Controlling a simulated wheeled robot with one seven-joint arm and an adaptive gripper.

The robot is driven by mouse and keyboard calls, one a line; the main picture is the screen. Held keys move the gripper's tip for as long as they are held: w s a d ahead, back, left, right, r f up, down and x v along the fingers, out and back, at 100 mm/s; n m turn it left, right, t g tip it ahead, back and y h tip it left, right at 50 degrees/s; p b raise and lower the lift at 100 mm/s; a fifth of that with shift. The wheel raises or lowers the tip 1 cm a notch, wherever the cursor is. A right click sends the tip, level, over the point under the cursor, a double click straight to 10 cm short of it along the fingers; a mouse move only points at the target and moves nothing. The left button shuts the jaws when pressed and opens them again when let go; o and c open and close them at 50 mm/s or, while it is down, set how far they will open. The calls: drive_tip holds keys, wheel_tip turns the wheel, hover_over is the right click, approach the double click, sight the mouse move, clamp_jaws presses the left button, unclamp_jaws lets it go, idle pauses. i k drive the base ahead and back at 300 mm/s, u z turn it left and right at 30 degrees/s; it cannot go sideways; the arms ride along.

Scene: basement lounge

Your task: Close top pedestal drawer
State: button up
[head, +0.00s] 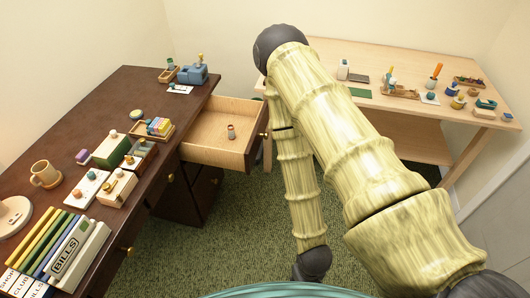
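The top pedestal drawer (217,154) stands pulled out from the dark desk (80,130) in the head view. It is light wood inside, with a dark front and a small knob (265,135) facing right. A small bottle-like item (231,131) stands in it. The dark pedestal (183,207) below appears shut. The arm ends in a dark joint near the bottom edge; my gripper's fingers do not show.
The desk holds a mug (46,174), books, trays and small boxes. A light wooden table (420,62) with small items stands at the back right, partly behind my arm. Green carpet (240,230) lies open between desk and arm.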

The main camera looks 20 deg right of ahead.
sight(206, 141)
drive_tip(key=z, duration=0.5)
drive_tip(key=i, duration=1)
drive_tip(key=u, duration=0.4)
drive_tip(key=k, duration=1.1)
drive_tip(key=z, duration=0.3)
drive_tip(key=i, duration=0.65)
drive_tip(key=z, duration=0.15)
